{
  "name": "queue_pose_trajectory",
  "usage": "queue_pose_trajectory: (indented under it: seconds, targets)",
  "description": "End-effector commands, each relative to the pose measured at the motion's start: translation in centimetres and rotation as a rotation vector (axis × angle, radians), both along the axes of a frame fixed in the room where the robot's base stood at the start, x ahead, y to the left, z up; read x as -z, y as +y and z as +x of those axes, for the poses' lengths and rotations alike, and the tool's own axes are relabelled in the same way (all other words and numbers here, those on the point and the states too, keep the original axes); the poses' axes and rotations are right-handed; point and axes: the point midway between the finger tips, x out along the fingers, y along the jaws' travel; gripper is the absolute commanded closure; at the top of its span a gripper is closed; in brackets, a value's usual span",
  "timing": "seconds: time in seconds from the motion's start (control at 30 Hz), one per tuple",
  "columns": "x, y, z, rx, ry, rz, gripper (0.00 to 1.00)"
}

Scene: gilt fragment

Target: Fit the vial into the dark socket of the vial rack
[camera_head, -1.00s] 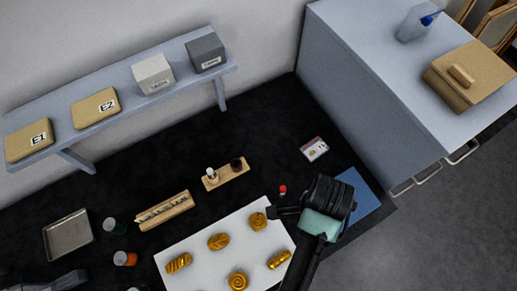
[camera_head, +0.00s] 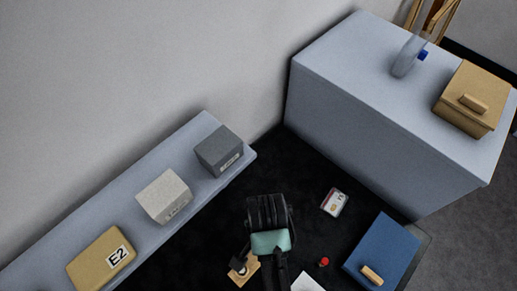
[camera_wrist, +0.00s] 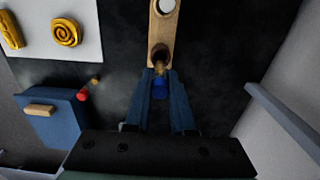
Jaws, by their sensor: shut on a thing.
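The vial (camera_wrist: 160,88) has a blue cap and a brownish lower part and sits between the fingertips of my gripper (camera_wrist: 160,74) in the wrist view. My gripper is shut on it. The wooden vial rack (camera_wrist: 164,28) lies just beyond the fingertips, with a white round item (camera_wrist: 166,6) at its far end. The dark socket (camera_wrist: 160,51) is right at the vial's far end. I cannot tell whether the vial's tip has entered it. In the head view, my gripper (camera_head: 240,262) is over the rack (camera_head: 238,281) and hides much of it; the vial cannot be made out there.
A red-capped item (camera_head: 324,262) and a blue box (camera_head: 382,245) with a wooden handle lie to the right. A small labelled box (camera_head: 334,202) lies behind them. A wall shelf (camera_head: 205,130) runs along the left.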

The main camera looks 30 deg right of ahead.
Motion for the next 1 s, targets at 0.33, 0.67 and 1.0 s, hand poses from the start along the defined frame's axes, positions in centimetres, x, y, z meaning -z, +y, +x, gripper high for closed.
queue_pose_trajectory:
  seconds: [0.33,0.67,1.0]
  targets:
    - [4.1,0.0,-0.1,0.001,0.003,0.001,1.0]
    - [6.0,0.0,0.0,0.001,-0.002,0.0,1.0]
    - [6.3,0.0,0.0,0.001,-0.001,-0.001,0.6]
